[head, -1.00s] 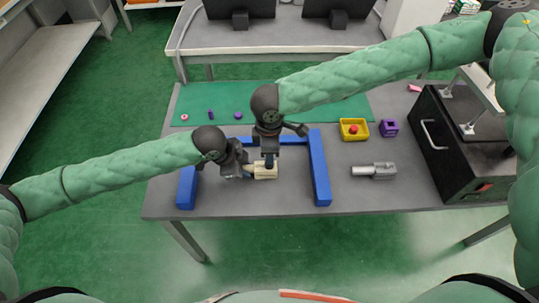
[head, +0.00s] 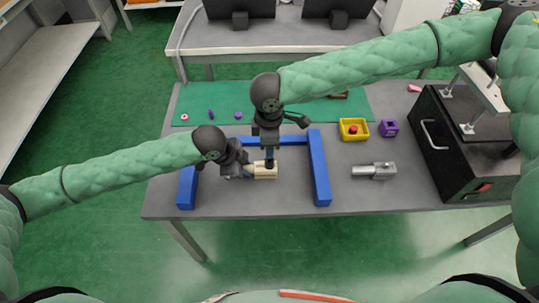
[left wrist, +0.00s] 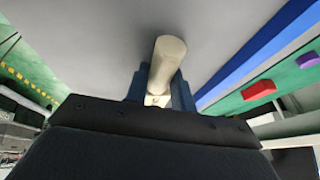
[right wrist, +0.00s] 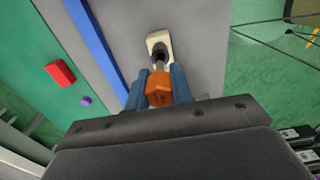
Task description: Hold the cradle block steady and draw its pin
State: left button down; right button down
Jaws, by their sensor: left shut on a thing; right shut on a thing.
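The cream cradle block (head: 266,172) is in the middle of the table, inside the blue frame. It shows as a pale rounded bar in the left wrist view (left wrist: 165,62) and as a small cream piece with a dark opening in the right wrist view (right wrist: 158,42). My left gripper (head: 246,172) is shut on the block from the left. My right gripper (head: 269,158) points down above the block and is shut on the orange pin (right wrist: 158,90). The pin is mostly hidden in the head view. I cannot tell whether its lower end is still inside the block.
The blue frame (head: 319,168) surrounds the work on three sides. A grey metal fixture (head: 373,171), a yellow tray (head: 353,124) and a purple holder (head: 389,127) stand to the right. A black box (head: 445,150) fills the right end. The table front is clear.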

jog(key=shift+r, duration=0.45)
jog(key=shift+r, duration=0.95)
pick_arm(q)
jog(key=c, duration=1.1)
grip_release()
jog(key=v, duration=1.2)
